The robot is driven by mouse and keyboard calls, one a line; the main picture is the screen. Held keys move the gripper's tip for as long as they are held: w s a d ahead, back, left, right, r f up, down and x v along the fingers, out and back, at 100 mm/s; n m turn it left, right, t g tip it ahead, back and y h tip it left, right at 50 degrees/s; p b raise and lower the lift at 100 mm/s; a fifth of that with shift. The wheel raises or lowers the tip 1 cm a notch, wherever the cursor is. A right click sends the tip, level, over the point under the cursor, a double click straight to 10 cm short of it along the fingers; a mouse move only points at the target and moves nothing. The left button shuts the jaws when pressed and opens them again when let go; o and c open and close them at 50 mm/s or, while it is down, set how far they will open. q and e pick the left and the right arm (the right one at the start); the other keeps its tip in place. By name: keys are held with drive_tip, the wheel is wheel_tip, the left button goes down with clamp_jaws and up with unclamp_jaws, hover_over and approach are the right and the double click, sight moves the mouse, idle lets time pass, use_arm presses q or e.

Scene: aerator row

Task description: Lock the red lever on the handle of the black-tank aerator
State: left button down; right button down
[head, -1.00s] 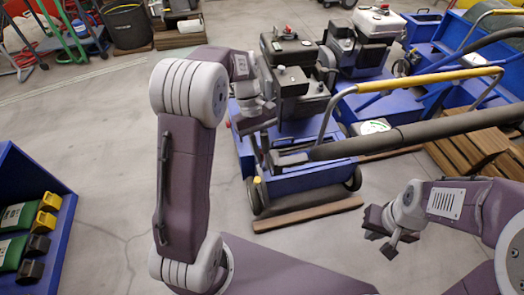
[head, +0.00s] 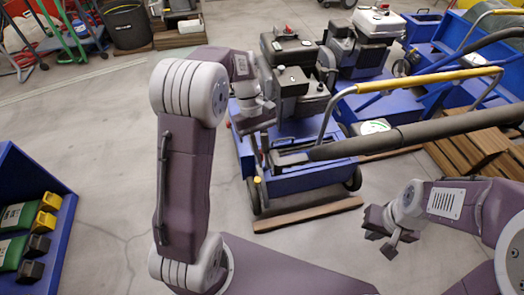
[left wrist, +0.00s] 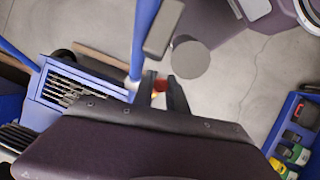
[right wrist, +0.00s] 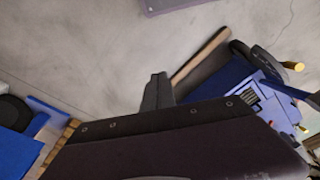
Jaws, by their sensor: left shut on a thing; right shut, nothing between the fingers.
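The black-tank aerator (head: 310,180) stands mid-view in the head view, with a black engine and tank (head: 292,50) on its blue body. My left gripper (head: 260,150) is by its near left side. In the left wrist view, the fingers of my left gripper (left wrist: 161,94) are shut on a small red piece, seemingly the red lever (left wrist: 160,84), beside a blue tube (left wrist: 141,40). Whether the lever is locked cannot be told; it is hidden in the head view. My right gripper (head: 385,232) is shut and empty, apart from the aerator; its fingers show in the right wrist view (right wrist: 158,92).
A white-tank machine (head: 380,22) stands behind. A dark padded bar (head: 420,135) and a yellow-gripped handlebar (head: 430,77) reach across the right. Wooden pallets (head: 478,150) lie at the right. A blue bin (head: 55,245) stands at the left. Floor between is clear.

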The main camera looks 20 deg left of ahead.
use_arm(q)
drive_tip(key=shift+s, duration=0.1)
drive_tip(key=shift+s+d+f+t+y, duration=0.15)
drive_tip(key=shift+s+d+t+y, duration=0.2)
drive_tip(key=shift+t+y, duration=0.2)
drive_tip(key=c, duration=1.3)
unclamp_jaws()
drive_tip(key=shift+a, duration=0.1)
